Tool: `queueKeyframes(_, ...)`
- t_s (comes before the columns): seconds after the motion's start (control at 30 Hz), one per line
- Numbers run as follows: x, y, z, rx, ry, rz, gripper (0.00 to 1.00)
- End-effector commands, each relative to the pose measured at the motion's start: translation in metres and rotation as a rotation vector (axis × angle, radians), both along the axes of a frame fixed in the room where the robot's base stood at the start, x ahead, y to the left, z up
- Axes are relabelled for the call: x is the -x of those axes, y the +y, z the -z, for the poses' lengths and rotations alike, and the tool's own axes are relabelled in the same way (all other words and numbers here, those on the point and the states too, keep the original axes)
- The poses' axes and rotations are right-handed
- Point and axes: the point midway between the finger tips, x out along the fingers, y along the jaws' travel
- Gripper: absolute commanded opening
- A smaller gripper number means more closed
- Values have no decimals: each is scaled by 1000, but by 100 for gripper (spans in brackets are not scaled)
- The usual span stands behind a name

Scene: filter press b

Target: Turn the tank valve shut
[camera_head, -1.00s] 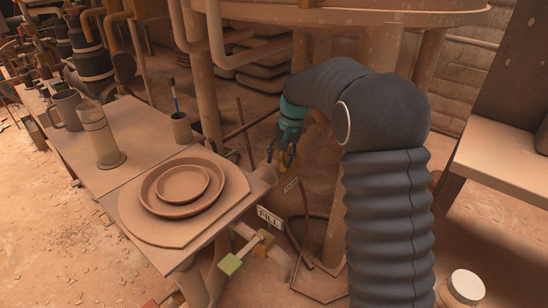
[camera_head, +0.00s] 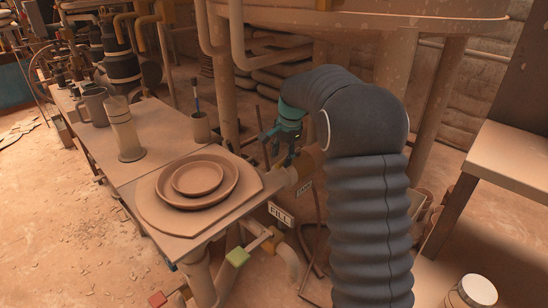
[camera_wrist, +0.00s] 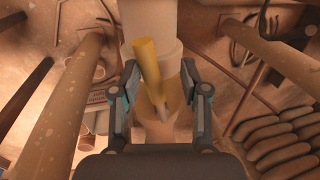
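The tank valve has a yellow lever (camera_wrist: 147,65), which shows in the wrist view on a pale vertical pipe (camera_wrist: 150,20). The lever slants down toward a brass-coloured body (camera_wrist: 158,100). My gripper (camera_wrist: 160,92) is open, with one finger on each side of the lever and body. Gaps show between fingers and lever. In the head view my gripper (camera_head: 283,150) hangs beside the pipe behind the table's right corner, near a small label that seems to read TANK (camera_head: 304,188). The lever is hard to make out there.
A table (camera_head: 130,180) with stacked plates (camera_head: 198,178), a glass cylinder (camera_head: 123,130) and mugs stands left of my gripper. A FILL sign (camera_head: 280,213) and a bar with green (camera_head: 238,257) and red (camera_head: 157,298) ends sit below. A large tank (camera_head: 380,30) overhangs the arm.

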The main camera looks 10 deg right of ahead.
Motion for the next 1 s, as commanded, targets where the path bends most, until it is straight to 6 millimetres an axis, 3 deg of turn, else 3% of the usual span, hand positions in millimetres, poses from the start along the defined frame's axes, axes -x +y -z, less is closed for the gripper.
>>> queueKeyframes(0.33,0,1,-5,0,-1,-1,44)
queueKeyframes(1.0,6,-5,-44,0,0,-3,44)
